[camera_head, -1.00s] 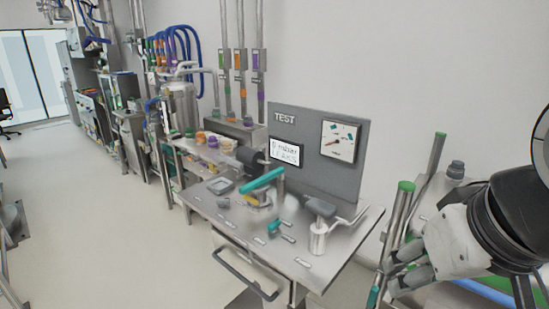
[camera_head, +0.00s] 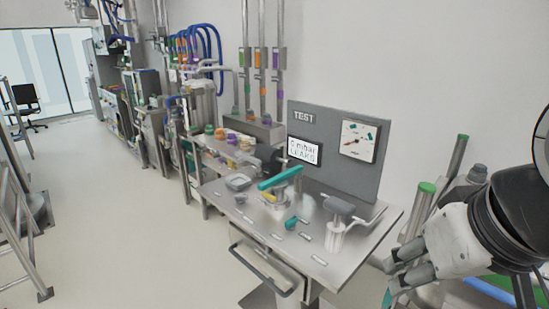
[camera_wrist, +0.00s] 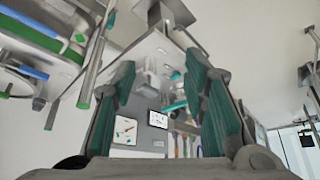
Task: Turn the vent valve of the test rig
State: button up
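The test rig is a steel bench (camera_head: 222,205) with a grey upright panel (camera_head: 315,135) marked TEST. On its top are a long teal lever handle (camera_head: 280,178), a small teal handle (camera_head: 291,222) low near the front, and a dark grey handle (camera_head: 341,207) beside a pale cylinder. I cannot tell which is the vent valve. My gripper (camera_head: 397,275) is right of the bench, apart from it. In the wrist view my gripper (camera_wrist: 158,65) has its teal-padded fingers spread, with nothing between them; the panel (camera_wrist: 157,133) shows beyond.
The panel carries a dial gauge (camera_head: 359,140) and a small lit display (camera_head: 304,151). Green-capped posts (camera_head: 420,205) stand close beside my gripper. A front rail (camera_head: 262,268) sticks out from the bench. Floor to the left is clear up to a metal frame (camera_head: 25,240).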

aim_at(290, 225)
jog(key=i+l+u, duration=0.15)
jog(key=i, duration=0.5)
jog(key=i+l+u, duration=0.15)
jog(key=i, duration=0.45)
